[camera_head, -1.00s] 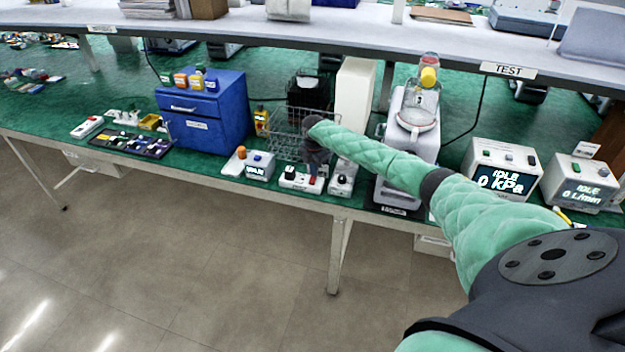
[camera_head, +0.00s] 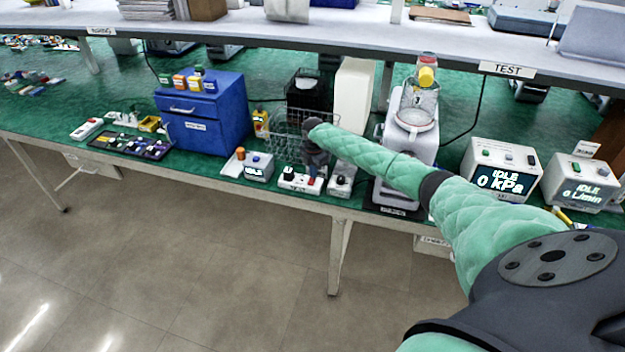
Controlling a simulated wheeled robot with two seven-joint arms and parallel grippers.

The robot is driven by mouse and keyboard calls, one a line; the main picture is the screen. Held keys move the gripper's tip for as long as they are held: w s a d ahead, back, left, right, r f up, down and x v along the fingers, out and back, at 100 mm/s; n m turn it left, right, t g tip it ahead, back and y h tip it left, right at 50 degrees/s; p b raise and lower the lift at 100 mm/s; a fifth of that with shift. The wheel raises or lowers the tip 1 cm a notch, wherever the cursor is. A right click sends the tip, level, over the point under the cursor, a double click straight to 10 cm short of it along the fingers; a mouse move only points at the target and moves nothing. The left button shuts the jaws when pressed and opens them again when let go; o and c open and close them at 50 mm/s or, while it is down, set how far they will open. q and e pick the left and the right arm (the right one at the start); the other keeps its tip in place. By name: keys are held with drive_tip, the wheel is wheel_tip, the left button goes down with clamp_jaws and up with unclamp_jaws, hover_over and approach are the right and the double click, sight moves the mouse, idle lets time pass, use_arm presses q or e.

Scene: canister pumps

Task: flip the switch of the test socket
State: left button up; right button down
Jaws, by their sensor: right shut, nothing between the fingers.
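The test socket (camera_head: 299,184) is a white strip near the front edge of the green bench. It has a black plug or knob on its left part and a red switch (camera_head: 313,184) on its right part. My right gripper (camera_head: 313,178) is shut and empty, pointing down at the red switch. Its fingertips are at or just above the switch; I cannot tell whether they touch. The gripper partly covers the switch, so its position is unclear. My left gripper is out of view.
A grey box with a knob (camera_head: 341,180) stands close right of the socket, and a small display box (camera_head: 259,167) to its left. A wire basket (camera_head: 285,145) is behind. A second white socket strip (camera_head: 87,128) lies far left.

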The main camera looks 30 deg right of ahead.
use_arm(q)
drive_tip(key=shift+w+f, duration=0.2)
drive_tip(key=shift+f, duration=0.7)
use_arm(e)
drive_tip(key=shift+s+f, duration=0.15)
drive_tip(key=shift+f, duration=1)
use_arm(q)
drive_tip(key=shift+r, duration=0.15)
use_arm(e)
drive_tip(key=shift+r, duration=0.15)
drive_tip(key=shift+a+r, duration=0.1)
drive_tip(key=shift+r, duration=0.3)
drive_tip(key=shift+w+a+r+p, duration=0.1)
drive_tip(key=shift+w+r+p, duration=0.05)
drive_tip(key=shift+r+p, duration=0.45)
drive_tip(key=shift+w+a+r+p, duration=0.1)
drive_tip(key=shift+r+p, duration=0.3)
drive_tip(key=shift+r, duration=0.25)
drive_tip(key=shift+d+r+p, duration=0.15)
drive_tip(key=shift+r+p, duration=0.7)
drive_tip(key=shift+r, duration=0.45)
drive_tip(key=shift+r+p, duration=0.55)
drive_tip(key=shift+r, duration=0.3)
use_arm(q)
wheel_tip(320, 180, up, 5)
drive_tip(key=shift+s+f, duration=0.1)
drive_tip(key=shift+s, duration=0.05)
use_arm(e)
drive_tip(key=shift+f, duration=0.1)
